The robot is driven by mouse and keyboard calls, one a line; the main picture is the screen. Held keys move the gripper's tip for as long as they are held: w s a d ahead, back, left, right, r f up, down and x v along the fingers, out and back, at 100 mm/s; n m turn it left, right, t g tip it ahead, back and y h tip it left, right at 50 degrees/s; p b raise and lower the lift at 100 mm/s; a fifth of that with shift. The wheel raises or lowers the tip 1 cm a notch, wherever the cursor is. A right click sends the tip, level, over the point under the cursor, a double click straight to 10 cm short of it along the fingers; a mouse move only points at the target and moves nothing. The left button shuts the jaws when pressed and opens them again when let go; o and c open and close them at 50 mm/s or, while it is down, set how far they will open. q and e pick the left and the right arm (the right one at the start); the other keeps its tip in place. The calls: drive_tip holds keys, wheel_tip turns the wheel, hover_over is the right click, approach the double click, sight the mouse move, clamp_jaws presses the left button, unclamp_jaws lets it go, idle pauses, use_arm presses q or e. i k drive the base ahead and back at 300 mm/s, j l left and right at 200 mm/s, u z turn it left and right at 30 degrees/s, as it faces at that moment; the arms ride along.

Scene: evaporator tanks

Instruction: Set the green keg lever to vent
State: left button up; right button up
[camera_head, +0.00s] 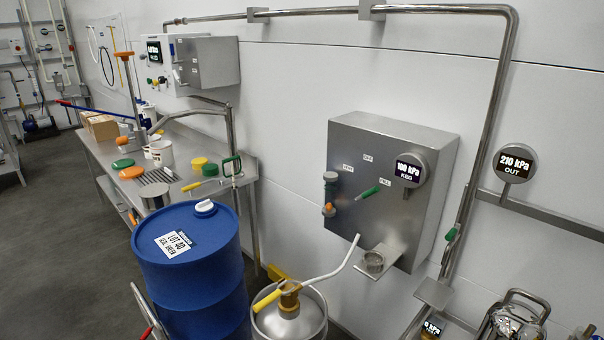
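The steel keg box (345,228) is mounted on the wall right of centre. Its green keg lever (369,192) slants up to the right, with its tip just below the FILL label (385,182). The VENT label (348,168) is up and left of the lever, and the OFF label (367,158) is above it. The round keg gauge (410,170) on the box's right side seems to read 100 kPa. Neither of my grippers is in view.
A blue drum (190,262) and a steel keg (290,318) with a yellow-handled fitting stand in front. Another green handle (451,234) is on the right pipe. A cluttered steel table (95,160) is at left.

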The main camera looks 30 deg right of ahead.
sight(376, 189)
drive_tip(key=z, duration=1.25)
